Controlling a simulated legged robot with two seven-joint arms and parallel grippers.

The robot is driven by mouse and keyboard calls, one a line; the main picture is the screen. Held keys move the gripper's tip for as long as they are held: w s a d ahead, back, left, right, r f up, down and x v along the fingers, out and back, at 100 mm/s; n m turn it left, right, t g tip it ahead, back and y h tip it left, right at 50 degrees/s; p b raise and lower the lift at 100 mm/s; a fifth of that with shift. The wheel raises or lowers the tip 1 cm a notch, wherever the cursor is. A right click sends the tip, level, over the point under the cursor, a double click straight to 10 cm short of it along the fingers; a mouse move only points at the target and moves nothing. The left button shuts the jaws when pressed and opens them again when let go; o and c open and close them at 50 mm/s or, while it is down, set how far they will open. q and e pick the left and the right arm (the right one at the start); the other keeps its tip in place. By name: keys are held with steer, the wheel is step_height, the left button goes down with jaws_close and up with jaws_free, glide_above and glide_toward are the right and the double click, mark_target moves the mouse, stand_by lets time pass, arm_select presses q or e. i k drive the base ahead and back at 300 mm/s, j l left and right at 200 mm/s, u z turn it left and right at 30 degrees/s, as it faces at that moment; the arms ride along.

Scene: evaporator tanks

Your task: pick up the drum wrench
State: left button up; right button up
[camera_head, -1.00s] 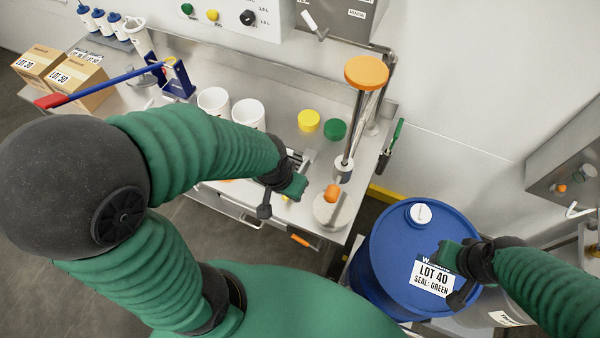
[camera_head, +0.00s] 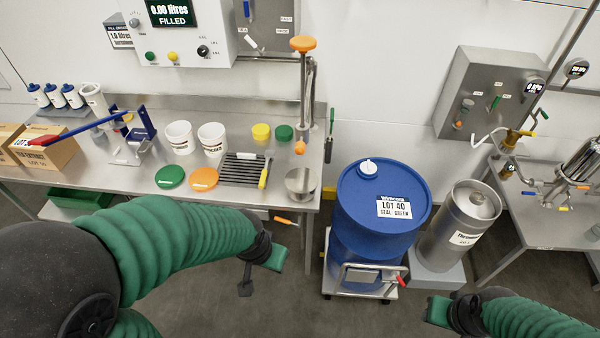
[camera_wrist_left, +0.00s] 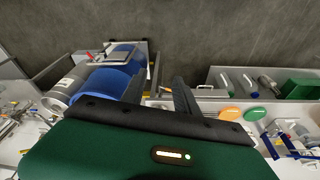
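No tool in view is labelled as the drum wrench, and I cannot tell for sure which one it is. A green-handled tool (camera_head: 330,134) hangs upright at the bench's right end. An orange-handled piece (camera_head: 287,221) sticks out at the bench's front edge. A yellow-handled tool (camera_head: 264,174) lies at the right side of a dark slatted rack. My left gripper (camera_head: 261,277) is open and empty in front of the bench; its spread fingers also show in the left wrist view (camera_wrist_left: 160,92). My right gripper (camera_head: 440,318) is low at the right, partly cut off, apart from the drum.
A blue drum (camera_head: 350,215) labelled LOT 40 stands on a trolley (camera_head: 325,285). A steel keg (camera_head: 440,245) is right of it. The bench (camera_head: 110,160) holds white tubs, lids, boxes and a pump stand (camera_head: 304,80). The floor in front is clear.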

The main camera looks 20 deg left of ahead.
mark_target(269, 154)
steer(key=i+j+z, duration=0.2)
steer(key=j+z, duration=0.2)
steer(key=j, duration=0.2)
steer(key=i+j+z, duration=0.15)
steer(key=j+z, duration=0.25)
steer(key=j, duration=0.2)
steer(key=j+z, duration=0.4)
steer(key=j, duration=1.25)
